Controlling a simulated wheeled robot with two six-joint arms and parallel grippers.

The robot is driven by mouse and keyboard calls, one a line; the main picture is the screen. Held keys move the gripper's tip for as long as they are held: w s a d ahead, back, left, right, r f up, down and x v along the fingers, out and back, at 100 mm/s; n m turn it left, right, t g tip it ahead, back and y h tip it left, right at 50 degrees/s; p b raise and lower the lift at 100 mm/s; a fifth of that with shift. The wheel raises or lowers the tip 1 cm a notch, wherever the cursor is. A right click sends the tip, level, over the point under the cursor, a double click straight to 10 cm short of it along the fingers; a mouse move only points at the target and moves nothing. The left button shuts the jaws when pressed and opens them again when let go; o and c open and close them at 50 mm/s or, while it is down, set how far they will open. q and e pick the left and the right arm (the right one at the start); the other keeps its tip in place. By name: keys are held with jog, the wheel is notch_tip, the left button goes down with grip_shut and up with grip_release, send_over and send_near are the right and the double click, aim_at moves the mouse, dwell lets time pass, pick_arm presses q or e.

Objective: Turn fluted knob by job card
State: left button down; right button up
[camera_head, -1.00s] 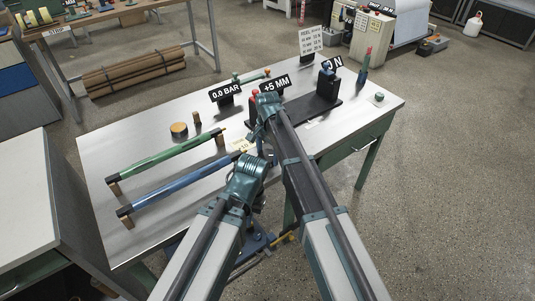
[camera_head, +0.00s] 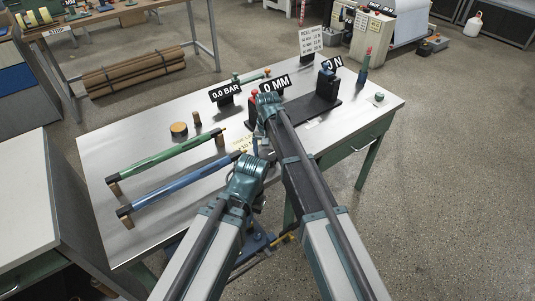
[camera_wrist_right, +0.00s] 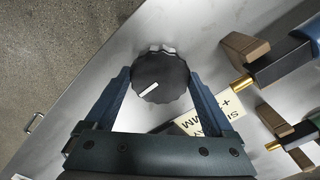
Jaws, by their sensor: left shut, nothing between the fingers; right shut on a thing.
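The black fluted knob (camera_wrist_right: 160,74) shows in the right wrist view, its white pointer line aimed toward the lower left. My right gripper (camera_wrist_right: 160,83) is shut on the knob, one blue finger at each side. In the head view the knob is hidden by my arms. A cream card (camera_wrist_right: 204,121) lies beside the knob, partly covered by my gripper, its text only partly legible. It also shows in the head view (camera_head: 239,142). The black display sign (camera_head: 276,85) reads 0 MM. My left gripper (camera_head: 260,200) is shut and empty at the table's front, its fingertips mostly hidden.
A green roller bar (camera_head: 165,156) and a blue one (camera_head: 182,184) lie on the table (camera_head: 110,150) at left. Signs reading 0.0 BAR (camera_head: 225,92) and N (camera_head: 333,63) stand behind. A white notice (camera_head: 311,40) stands at the back.

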aim_at(268, 155)
dwell(0.4)
jog(key=o, duration=1.1)
jog(key=shift+r, duration=0.15)
notch_tip(268, 155, up, 14)
jog(key=p, duration=1.4)
jog(key=shift+f, duration=0.2)
